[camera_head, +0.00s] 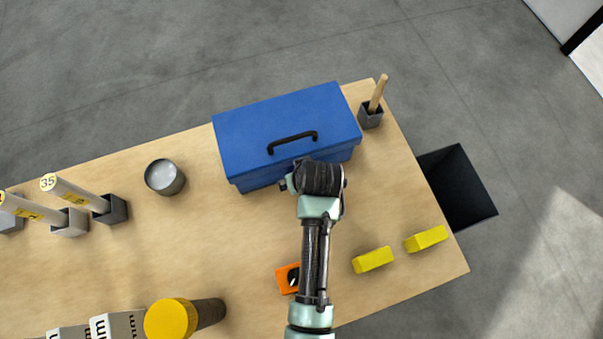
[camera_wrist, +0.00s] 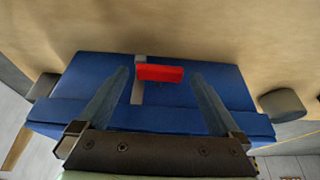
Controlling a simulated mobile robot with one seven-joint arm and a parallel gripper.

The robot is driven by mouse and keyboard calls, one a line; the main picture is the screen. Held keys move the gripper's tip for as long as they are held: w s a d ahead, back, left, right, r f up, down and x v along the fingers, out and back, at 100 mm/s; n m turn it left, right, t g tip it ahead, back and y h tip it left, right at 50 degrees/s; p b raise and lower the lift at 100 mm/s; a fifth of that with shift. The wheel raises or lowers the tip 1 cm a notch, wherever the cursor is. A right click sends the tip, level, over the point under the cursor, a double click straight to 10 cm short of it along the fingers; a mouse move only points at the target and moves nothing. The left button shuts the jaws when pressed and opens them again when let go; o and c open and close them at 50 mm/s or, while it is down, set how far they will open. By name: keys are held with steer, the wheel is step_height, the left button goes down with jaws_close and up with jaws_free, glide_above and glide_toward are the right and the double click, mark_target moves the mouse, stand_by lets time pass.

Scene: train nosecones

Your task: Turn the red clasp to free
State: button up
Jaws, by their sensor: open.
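The red clasp (camera_wrist: 160,73) shows in the wrist view as a short red bar lying crosswise on the front of the blue toolbox (camera_wrist: 75,82), beside a grey strip. My gripper (camera_wrist: 158,75) is open, with one finger on each side of the clasp and a gap to it on both sides. In the head view the blue toolbox (camera_head: 250,125) stands shut on the table with a black handle on its lid. My gripper (camera_head: 302,180) is at its front face there, and my arm hides the clasp in that view.
A grey cup (camera_head: 165,177) stands left of the toolbox on the wooden table (camera_head: 230,230). A holder with a wooden stick (camera_head: 377,95) stands to the right. Two yellow blocks (camera_head: 373,260) and an orange item (camera_head: 286,279) lie near the front. A black bin (camera_head: 460,185) is beyond the right edge.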

steer(key=c, duration=1.3)
